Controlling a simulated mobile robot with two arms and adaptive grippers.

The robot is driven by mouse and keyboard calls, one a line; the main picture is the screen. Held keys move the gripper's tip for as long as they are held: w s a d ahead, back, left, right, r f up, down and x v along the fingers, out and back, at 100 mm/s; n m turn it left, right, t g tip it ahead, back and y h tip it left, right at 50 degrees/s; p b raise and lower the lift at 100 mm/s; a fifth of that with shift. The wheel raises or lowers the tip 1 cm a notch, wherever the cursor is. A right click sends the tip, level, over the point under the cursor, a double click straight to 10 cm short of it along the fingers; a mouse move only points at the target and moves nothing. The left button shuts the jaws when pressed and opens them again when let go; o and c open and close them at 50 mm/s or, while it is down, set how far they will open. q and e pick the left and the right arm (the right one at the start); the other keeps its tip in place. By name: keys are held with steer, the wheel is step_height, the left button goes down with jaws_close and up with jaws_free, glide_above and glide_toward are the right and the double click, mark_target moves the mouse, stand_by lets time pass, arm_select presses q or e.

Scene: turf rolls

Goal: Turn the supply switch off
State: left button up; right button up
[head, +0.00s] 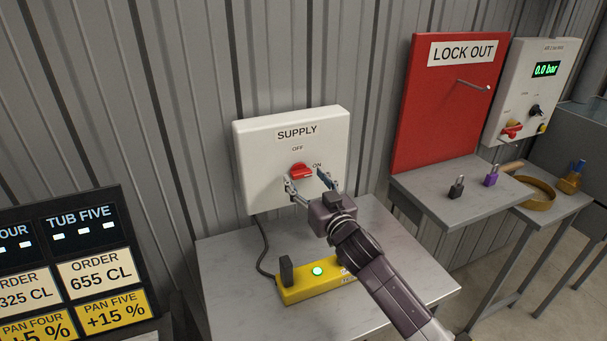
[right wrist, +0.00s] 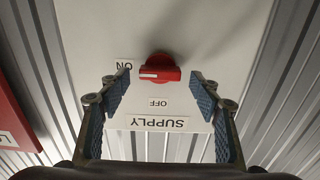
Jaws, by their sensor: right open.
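The white supply box (head: 255,155) is on the ribbed wall above a grey table. Its red rotary switch (head: 300,171) is marked OFF above and ON to the right. In the right wrist view, which is upside down, the white mark on the red switch (right wrist: 160,73) points towards ON. My right gripper (head: 309,184) is open in front of the box. In the right wrist view its blue-padded fingers (right wrist: 160,93) stand apart on either side of the switch, with no visible contact. My left gripper is not in view.
A yellow unit (head: 297,289) with a green light lies on the table (head: 235,275), partly hidden by my right arm. A red LOCK OUT board (head: 425,110) and padlocks (head: 456,187) are to the right. An order display (head: 85,240) is at lower left.

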steer(key=shift+x, duration=0.8)
steer(key=shift+c, duration=0.5)
steer(key=c, duration=1.1)
